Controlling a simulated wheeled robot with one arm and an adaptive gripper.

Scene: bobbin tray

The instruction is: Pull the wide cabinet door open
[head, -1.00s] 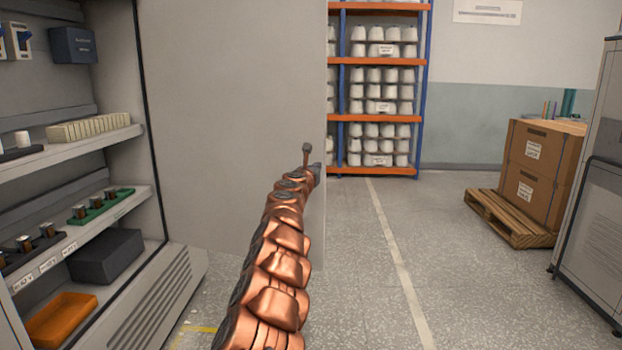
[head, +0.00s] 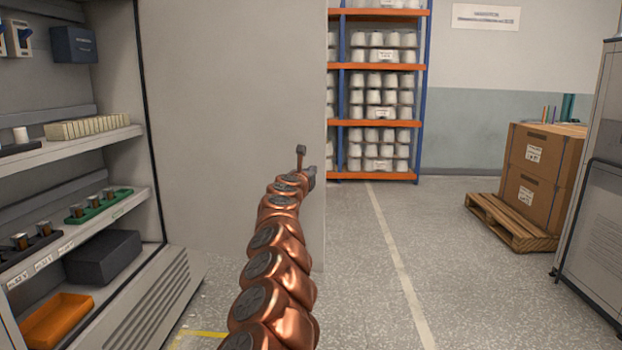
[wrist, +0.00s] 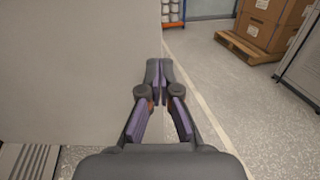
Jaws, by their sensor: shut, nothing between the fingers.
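The wide cabinet door (head: 230,120) is a plain pale grey panel. It stands swung out from the cabinet (head: 170,300), whose shelves are exposed at the left of the head view. The door also fills the left of the wrist view (wrist: 80,70). My copper arm reaches forward to the door's free edge. My gripper (wrist: 159,66) is shut and empty, its dark fingertips together beside that edge in the wrist view. I cannot tell whether it touches the door. In the head view the fingers are mostly hidden behind the arm's end. No handle shows.
Shelves at left hold bobbins on a green rack (head: 98,205), a dark box (head: 103,257) and an orange bin (head: 57,318). A spool rack (head: 378,122) stands behind. Cartons (head: 540,180) on a pallet (head: 510,222) and a grey unit (head: 595,200) stand right. The middle floor is clear.

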